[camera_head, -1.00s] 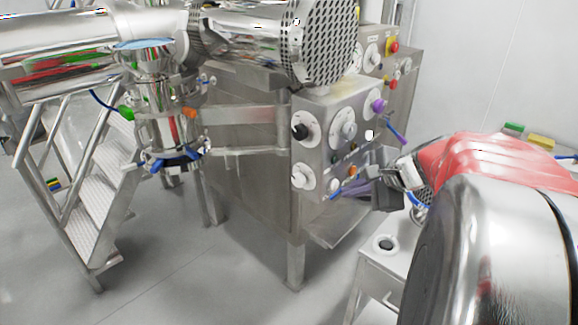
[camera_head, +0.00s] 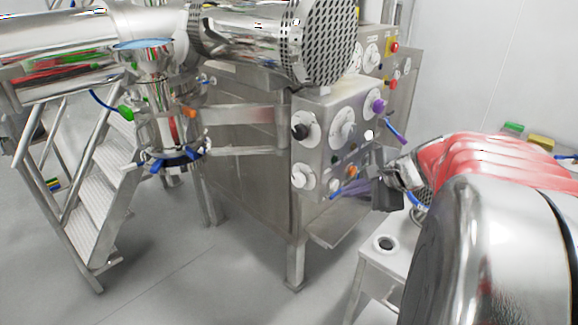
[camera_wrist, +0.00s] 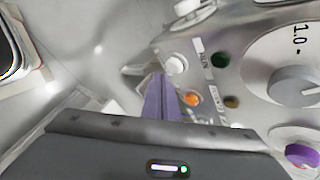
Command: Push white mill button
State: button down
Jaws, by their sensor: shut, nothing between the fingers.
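The white button (camera_wrist: 175,64) is on the steel mill control panel (camera_wrist: 140,45), next to a green button (camera_wrist: 220,60) and an orange button (camera_wrist: 193,98). It is small in the head view (camera_head: 334,185), low on the panel. My gripper (camera_wrist: 160,80) is shut and empty, its purple fingers pointing toward the panel. In the wrist view the fingertips lie just below and left of the white button. In the head view my gripper (camera_head: 345,188) is close to the lower panel face. I cannot tell whether the fingertips touch it.
A dark olive button (camera_wrist: 231,102), a large dial (camera_wrist: 300,85) and a purple knob (camera_wrist: 302,155) sit nearby on the panel. A small steel table (camera_head: 372,262) stands below my arm. Steel steps (camera_head: 95,185) stand at left. The floor in front is clear.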

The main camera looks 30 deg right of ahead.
jog(key=shift+w, duration=0.2)
jog(key=shift+w+a, duration=0.15)
jog(key=shift+w, duration=0.05)
